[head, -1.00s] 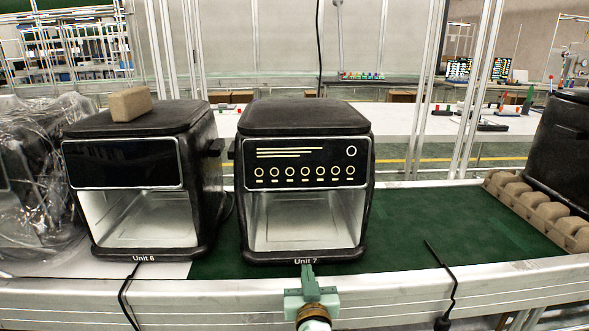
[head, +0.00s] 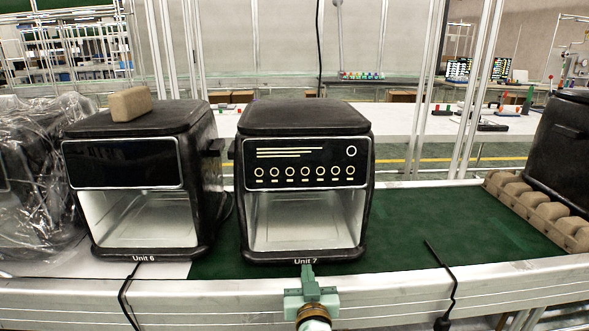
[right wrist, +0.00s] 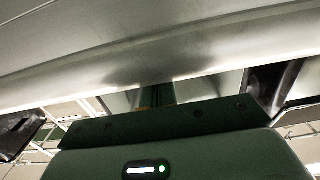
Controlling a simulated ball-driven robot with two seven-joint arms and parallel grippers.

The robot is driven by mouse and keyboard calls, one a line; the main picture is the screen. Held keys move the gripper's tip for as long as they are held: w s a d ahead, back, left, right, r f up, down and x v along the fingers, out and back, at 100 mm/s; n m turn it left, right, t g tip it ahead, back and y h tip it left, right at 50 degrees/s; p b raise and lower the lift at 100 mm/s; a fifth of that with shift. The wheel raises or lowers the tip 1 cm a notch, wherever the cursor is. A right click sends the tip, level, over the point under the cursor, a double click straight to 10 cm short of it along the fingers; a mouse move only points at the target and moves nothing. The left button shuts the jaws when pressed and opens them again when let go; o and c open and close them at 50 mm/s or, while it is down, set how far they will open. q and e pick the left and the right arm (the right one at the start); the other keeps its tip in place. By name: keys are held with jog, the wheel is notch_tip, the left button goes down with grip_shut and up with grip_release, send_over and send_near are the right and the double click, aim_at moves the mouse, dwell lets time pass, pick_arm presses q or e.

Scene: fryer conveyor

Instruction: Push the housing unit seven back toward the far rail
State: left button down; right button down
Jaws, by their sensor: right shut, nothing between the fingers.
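The housing labelled Unit 7 (head: 305,116) is a black fryer body with a lit control panel and an open, pale inner cavity. It stands upright on the green conveyor belt (head: 420,225), its front base close to the near rail. My right gripper (head: 307,268) is shut and empty, its fingertips right at the middle of the unit's lower front edge, by the label. Whether they touch it I cannot tell. In the right wrist view the green gripper body (right wrist: 165,135) sits below a pale metal surface, and the fingertips are unclear. My left gripper is not in view.
Unit 6 (head: 135,160), with a tan block (head: 130,104) on top, stands close on the left. A plastic-wrapped unit (head: 40,180) is at far left. A moulded tray (head: 540,215) and another black unit (head: 570,145) are at right. Black cables hang over the near rail (head: 400,295).

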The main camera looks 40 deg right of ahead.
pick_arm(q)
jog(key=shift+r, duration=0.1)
pick_arm(e)
jog(key=shift+w+d, duration=0.2)
jog(key=shift+w, duration=0.1)
pick_arm(q)
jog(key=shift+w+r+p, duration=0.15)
jog(key=shift+p, duration=0.15)
pick_arm(e)
jog(key=shift+x, duration=0.75)
jog(key=shift+w+d+r, duration=0.15)
jog(key=shift+w, duration=0.05)
